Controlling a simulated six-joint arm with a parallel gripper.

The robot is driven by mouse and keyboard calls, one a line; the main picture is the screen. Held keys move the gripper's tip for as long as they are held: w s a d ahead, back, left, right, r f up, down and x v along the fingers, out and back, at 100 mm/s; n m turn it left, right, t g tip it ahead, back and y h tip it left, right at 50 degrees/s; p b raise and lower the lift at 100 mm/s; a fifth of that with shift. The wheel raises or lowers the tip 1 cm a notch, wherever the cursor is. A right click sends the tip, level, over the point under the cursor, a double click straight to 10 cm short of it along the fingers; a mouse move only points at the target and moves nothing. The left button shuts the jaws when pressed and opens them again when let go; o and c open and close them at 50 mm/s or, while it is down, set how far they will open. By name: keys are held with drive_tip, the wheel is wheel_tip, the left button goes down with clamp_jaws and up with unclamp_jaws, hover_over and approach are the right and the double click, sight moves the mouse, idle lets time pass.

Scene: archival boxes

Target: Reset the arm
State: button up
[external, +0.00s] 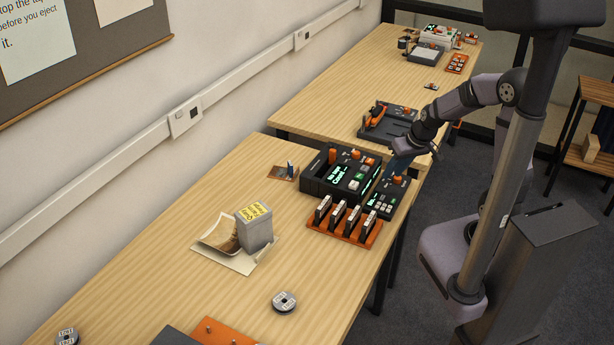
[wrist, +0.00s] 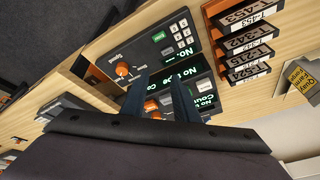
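My gripper (external: 402,165) hangs above the right side of the dark tape console on the near table. In the wrist view, its two dark blue fingers (wrist: 161,92) stand apart with a gap and nothing held between them. The console (external: 345,174) has orange knobs, lit green text and buttons; it lies below the fingers in the wrist view. A smaller keypad unit (external: 388,199) sits against its right side, and shows with its Speed knob and keys in the wrist view (wrist: 158,48). Whether the fingertips touch anything I cannot tell.
An orange rack (external: 344,232) of upright labelled cassettes stands in front of the console. A grey box (external: 255,231) on papers, a reel (external: 284,301) and a photo card (external: 283,172) lie leftward. The far table carries an orange-and-black device (external: 386,122).

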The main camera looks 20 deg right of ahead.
drive_tip(key=s+d+g+h, duration=0.1)
drive_tip(key=s+d+g, duration=0.1)
drive_tip(key=s+d, duration=0.2)
drive_tip(key=s+d+m+g+h+p, duration=0.1)
drive_tip(key=s+d, duration=0.4)
drive_tip(key=s, duration=0.5)
drive_tip(key=shift+s+f+m+g, duration=0.15)
drive_tip(key=shift+f+m+g, duration=0.15)
drive_tip(key=shift+g, duration=0.2)
